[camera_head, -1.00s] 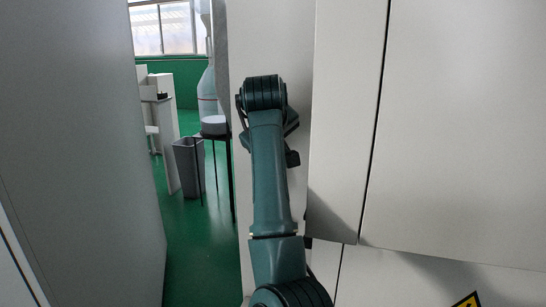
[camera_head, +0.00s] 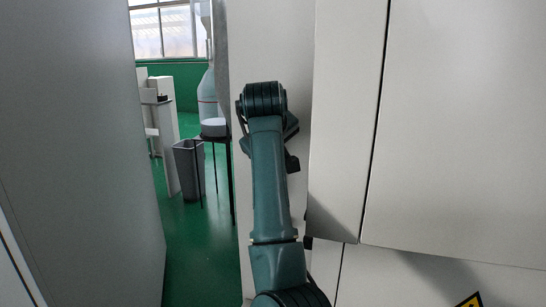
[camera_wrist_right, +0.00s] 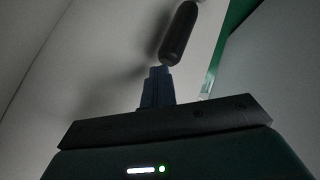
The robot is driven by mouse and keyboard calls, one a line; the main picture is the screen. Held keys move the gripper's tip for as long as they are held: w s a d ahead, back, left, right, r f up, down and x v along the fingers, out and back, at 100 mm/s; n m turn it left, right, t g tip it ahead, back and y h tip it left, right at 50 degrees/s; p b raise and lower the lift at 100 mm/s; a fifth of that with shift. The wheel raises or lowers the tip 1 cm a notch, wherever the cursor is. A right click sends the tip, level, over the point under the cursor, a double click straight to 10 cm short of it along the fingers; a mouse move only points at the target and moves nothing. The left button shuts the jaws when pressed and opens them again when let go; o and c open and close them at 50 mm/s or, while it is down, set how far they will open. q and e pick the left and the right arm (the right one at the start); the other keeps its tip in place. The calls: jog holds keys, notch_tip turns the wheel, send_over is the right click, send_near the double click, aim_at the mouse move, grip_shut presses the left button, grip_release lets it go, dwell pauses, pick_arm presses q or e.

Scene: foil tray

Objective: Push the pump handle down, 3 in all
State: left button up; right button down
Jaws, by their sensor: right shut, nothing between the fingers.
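In the right wrist view, a dark, rounded bar (camera_wrist_right: 180,33) stands out from a pale surface; it looks like the pump handle, though its mount is not clear. My right gripper (camera_wrist_right: 160,76) has its blue fingers together just below the bar's lower end, with nothing between them. Whether the fingertips touch the bar I cannot tell. In the head view my teal arm rises in front of a pale panel and hides the handle area and the right gripper. My left gripper is not in view.
A large grey panel (camera_head: 80,150) fills the left and pale cabinets (camera_head: 460,130) fill the right.

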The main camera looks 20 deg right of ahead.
jog(key=shift+f+b, duration=0.5)
jog(key=shift+f, duration=0.4)
jog(key=shift+f+b, duration=0.55)
jog(key=shift+f, duration=0.15)
dwell(0.7)
dwell(0.4)
jog(key=shift+r+p, duration=1.35)
jog(key=shift+r, duration=0.4)
jog(key=shift+r+p, duration=0.95)
jog(key=shift+r, duration=0.4)
notch_tip(320, 180, up, 5)
jog(key=p, duration=0.3)
jog(key=shift+p, duration=0.35)
dwell(0.5)
